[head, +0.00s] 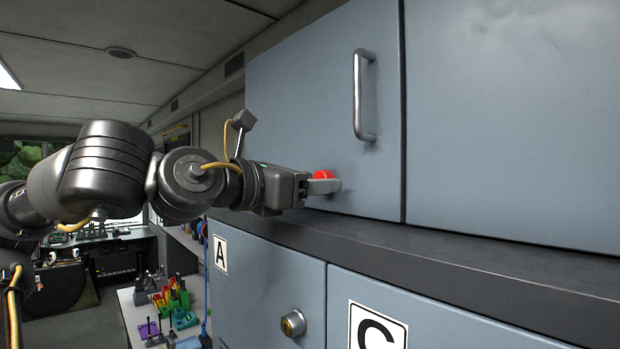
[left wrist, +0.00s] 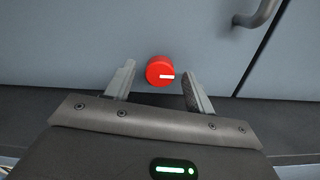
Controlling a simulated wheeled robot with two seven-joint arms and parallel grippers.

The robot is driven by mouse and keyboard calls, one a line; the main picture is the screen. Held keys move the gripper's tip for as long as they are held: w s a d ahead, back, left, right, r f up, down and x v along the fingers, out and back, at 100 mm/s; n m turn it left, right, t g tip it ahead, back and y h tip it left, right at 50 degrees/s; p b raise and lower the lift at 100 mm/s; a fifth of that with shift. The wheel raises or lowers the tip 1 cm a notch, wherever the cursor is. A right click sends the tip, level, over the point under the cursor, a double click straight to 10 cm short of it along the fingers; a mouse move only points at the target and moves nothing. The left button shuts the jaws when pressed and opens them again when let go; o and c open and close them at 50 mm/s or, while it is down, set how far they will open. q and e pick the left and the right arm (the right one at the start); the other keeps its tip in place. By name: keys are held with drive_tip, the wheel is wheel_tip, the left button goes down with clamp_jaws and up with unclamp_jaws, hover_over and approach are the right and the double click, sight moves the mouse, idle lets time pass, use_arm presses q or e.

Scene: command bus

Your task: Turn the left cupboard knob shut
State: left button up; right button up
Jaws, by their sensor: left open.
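The left cupboard knob is a round red knob (head: 323,175) low on the grey-blue left cupboard door (head: 300,100). In the left wrist view the red knob (left wrist: 160,71) shows a white mark on its face, running from near its middle to the right. My left gripper (head: 325,186) reaches the knob from the left. In the left wrist view the left gripper (left wrist: 157,80) is open, with one finger on each side of the knob and a visible gap to each. My right gripper is not in view.
A metal bar handle (head: 358,95) stands out from the cupboard door above the knob. A dark ledge (head: 440,255) runs below the door.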

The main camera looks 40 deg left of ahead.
use_arm(q)
drive_tip(key=c, duration=1)
drive_tip(key=shift+s+f+n+b, duration=0.1)
drive_tip(key=shift+n+b, duration=0.2)
drive_tip(key=shift+b, duration=0.4)
drive_tip(key=shift+o, duration=0.2)
drive_tip(key=n+b, duration=0.7)
drive_tip(key=b, duration=0.2)
drive_tip(key=shift+a+f, duration=0.1)
drive_tip(key=n+b, duration=0.4)
drive_tip(key=n, duration=0.1)
drive_tip(key=shift+n+b, duration=0.3)
drive_tip(key=shift+n, duration=0.1)
drive_tip(key=shift+r+n+b, duration=0.15)
drive_tip(key=shift+n+b, duration=0.45)
drive_tip(key=shift+n, duration=0.55)
drive_tip(key=shift+r+n+b, duration=0.1)
drive_tip(key=shift+n+b, duration=0.5)
drive_tip(key=shift+n, duration=0.55)
drive_tip(key=o, duration=1)
drive_tip(key=shift+c, duration=0.2)
